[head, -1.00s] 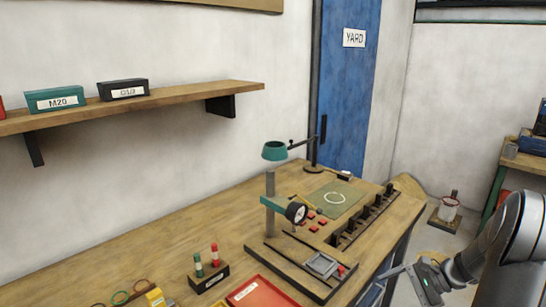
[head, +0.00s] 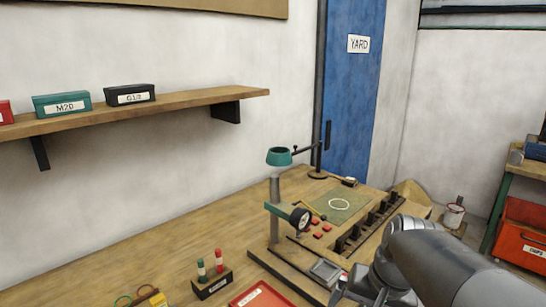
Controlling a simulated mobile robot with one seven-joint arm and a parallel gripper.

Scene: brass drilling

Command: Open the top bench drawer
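The wooden workbench (head: 150,262) runs along the wall from lower left to the middle right. Its front face and the top drawer do not show; my arm and the lower picture edge hide that side. My gripper (head: 345,289) is at the bottom of the head view, by the bench's front edge, just right of the dial gauge stand. Only part of it shows, and its finger gap cannot be made out. Whether it touches anything cannot be told.
On the bench stand a dial gauge stand (head: 274,215), a green mat (head: 343,207), a rack of dark blocks (head: 372,222) and a red tray (head: 262,297). A shelf (head: 190,103) hangs above. At right is a red bin (head: 523,235) under another bench.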

